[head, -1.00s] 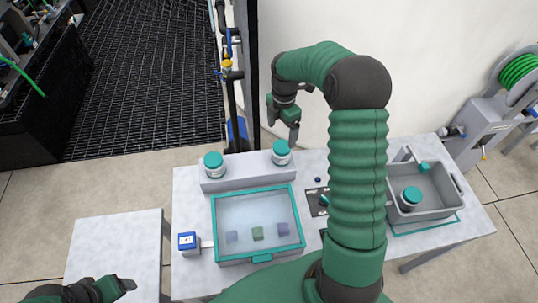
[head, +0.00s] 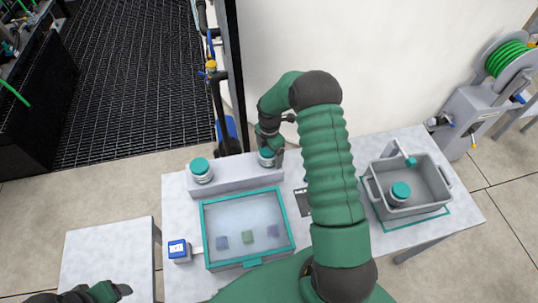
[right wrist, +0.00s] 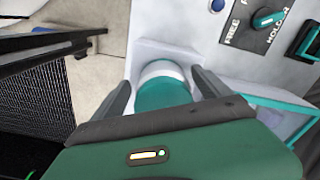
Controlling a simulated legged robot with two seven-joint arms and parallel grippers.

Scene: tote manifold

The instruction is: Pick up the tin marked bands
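Three tins with teal lids show in the head view; no marking on any can be read. One tin (head: 201,170) stands on the left of a grey ledge (head: 232,176). A second tin (head: 266,158) stands at the ledge's right end. A third tin (head: 400,193) is inside a grey tote (head: 447,189). My right gripper (head: 269,157) is at the second tin. In the right wrist view, its open fingers flank this tin (right wrist: 163,88), with slight gaps seeming to remain. My left gripper (head: 124,289) is at the lower left, away from the tins; its opening is unclear.
A teal-rimmed clear-topped box (head: 243,226) with several small blocks inside sits in front of the ledge. A small blue-and-white device (head: 178,250) stands left of it. A dark labelled panel (right wrist: 258,22) lies beside the ledge. The white side table (head: 108,257) is bare.

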